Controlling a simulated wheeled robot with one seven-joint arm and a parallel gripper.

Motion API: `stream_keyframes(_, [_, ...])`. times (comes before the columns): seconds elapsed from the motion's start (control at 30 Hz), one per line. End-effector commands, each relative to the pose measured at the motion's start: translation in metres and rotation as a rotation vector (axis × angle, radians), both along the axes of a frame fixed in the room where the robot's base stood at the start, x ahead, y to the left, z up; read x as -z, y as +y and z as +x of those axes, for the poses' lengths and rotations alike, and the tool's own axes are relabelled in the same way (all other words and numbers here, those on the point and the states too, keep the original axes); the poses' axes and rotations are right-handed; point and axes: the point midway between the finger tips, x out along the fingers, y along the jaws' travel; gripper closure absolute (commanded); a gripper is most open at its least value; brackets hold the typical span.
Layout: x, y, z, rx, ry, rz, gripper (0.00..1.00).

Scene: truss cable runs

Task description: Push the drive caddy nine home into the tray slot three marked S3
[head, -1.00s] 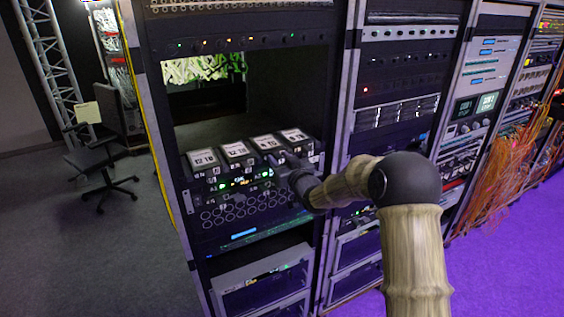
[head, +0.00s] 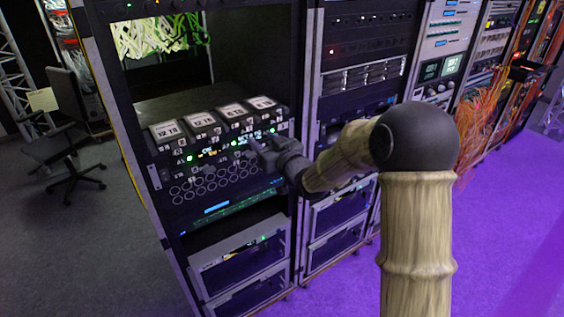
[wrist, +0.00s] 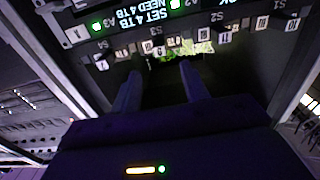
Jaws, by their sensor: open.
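Several dark drive caddies with white capacity labels stand in a row in the rack's tray unit (head: 215,150) in the head view. I cannot tell which is caddy nine. The rightmost caddy label (head: 262,102) is above my gripper. My gripper (head: 256,147) is open, in front of the right part of the unit. In the wrist view its two fingers (wrist: 158,78) are apart with nothing visible between them. The S3 mark (wrist: 158,33) shows upside down just beyond the fingertips. A lit display (wrist: 150,14) reads SET 4 TB, NEED 4 TB.
The rack bay above the caddies is open, with pale green cables (head: 160,37) at its back. The rack's right post (head: 303,130) stands close to my wrist. An office chair (head: 60,140) is at left. Purple floor (head: 500,230) lies clear at right.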

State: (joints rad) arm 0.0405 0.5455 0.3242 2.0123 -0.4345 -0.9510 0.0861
Motion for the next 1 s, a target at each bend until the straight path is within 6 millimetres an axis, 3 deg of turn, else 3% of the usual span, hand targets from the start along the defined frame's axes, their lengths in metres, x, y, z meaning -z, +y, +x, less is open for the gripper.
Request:
stream_keyframes(0.43, [0.001,-0.044,-0.064,0.001,-0.001,0.0,0.55])
stream_keyframes(0.87, [0.0,-0.048,-0.07,0.001,0.001,0.0,0.55])
stream_keyframes(1.0, [0.008,-0.054,-0.072,0.03,0.042,-0.032,0.55])
